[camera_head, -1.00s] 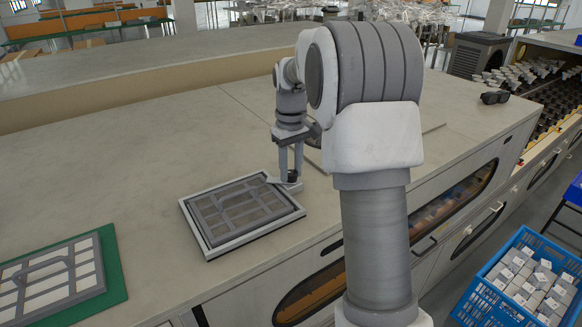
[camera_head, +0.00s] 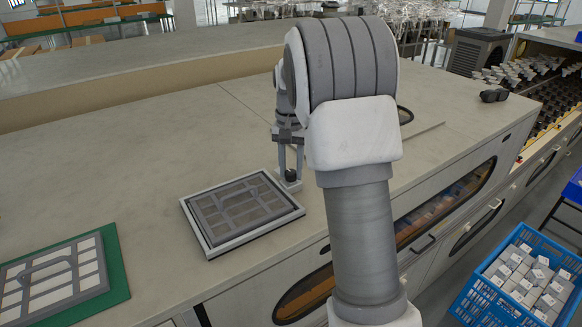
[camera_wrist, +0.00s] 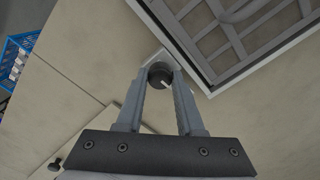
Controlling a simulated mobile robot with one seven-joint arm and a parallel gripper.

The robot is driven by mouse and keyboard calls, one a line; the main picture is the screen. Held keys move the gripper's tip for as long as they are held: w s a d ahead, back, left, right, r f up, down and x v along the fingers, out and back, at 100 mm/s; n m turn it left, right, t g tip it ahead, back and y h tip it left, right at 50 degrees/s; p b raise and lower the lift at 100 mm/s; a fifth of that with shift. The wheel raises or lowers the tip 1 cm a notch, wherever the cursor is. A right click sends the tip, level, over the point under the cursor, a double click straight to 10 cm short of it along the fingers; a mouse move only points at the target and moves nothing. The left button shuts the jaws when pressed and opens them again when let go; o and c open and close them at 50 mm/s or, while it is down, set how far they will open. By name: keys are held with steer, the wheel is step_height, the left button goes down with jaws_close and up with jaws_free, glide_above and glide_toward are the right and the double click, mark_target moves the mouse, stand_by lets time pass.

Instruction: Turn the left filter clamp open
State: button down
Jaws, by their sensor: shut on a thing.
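A filter (camera_head: 243,206) with a grey grid lies in a pale rectangular frame (camera_head: 211,252) on the bench. A clamp with a round black knob (camera_head: 291,175) and a light grey base stands just off the frame's right corner. My gripper (camera_head: 290,170) points down with its fingers around this knob. In the wrist view my gripper (camera_wrist: 160,80) is shut on the black knob (camera_wrist: 158,72), which has a white mark pointing to the lower right. The clamp's grey piece (camera_wrist: 146,54) lies beside the frame edge. My arm hides part of the bench behind it.
A second gridded filter with a handle (camera_head: 52,275) lies on a green mat (camera_head: 118,270) at the left. Another black knob (camera_wrist: 56,164) sits by a flat panel in the wrist view. A blue crate (camera_head: 478,295) of boxes stands at the right. The bench behind the frame is clear.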

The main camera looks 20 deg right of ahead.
mark_target(291, 172)
steer(key=shift+m, duration=0.5)
steer(key=c, duration=0.5)
jaws_free()
steer(key=shift+r, duration=0.1)
step_height(291, 172, up, 17)
steer(key=shift+r, duration=0.15)
stand_by(0.5)
